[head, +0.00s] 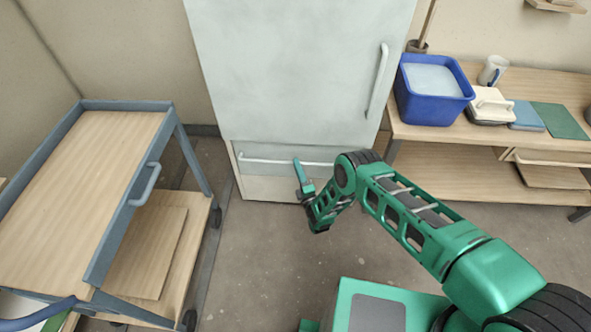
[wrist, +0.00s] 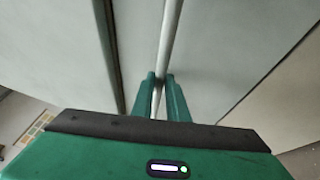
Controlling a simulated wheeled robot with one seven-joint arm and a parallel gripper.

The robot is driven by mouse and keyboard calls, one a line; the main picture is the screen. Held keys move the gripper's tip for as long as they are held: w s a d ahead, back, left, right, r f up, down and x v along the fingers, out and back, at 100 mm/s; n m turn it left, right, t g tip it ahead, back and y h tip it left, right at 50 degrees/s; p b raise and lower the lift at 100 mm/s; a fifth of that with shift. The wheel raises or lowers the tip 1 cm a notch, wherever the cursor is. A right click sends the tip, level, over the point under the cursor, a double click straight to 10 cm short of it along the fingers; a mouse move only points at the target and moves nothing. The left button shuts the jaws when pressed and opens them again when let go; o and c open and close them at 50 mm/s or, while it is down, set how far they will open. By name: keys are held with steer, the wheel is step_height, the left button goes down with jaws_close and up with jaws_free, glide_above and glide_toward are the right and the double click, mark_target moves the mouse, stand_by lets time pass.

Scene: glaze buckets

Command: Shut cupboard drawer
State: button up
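The pale cupboard (head: 290,70) stands against the back wall. Its drawer (head: 262,150) is low down, below the tall door, with a white horizontal bar handle (head: 262,160). My gripper (head: 298,166) is at the right half of this handle. In the wrist view, the handle (wrist: 170,40) runs between my two green fingers (wrist: 161,82), which stand close on either side of it. A dark gap shows beside the drawer front in the wrist view. How far the drawer stands out is hard to tell.
A blue-framed wooden cart (head: 85,150) stands at the left. At the right, a wooden bench (head: 440,133) holds a blue bucket (head: 433,108), a mug (head: 492,70) and flat pieces. The floor (head: 250,255) between cart and bench is clear.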

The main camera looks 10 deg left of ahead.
steer(key=o, duration=0.4)
steer(key=shift+w+f, duration=0.15)
steer(key=shift+c, duration=0.2)
steer(key=shift+d, duration=0.1)
steer(key=v, duration=1)
steer(key=shift+s, duration=0.35)
steer(key=shift+d, duration=0.15)
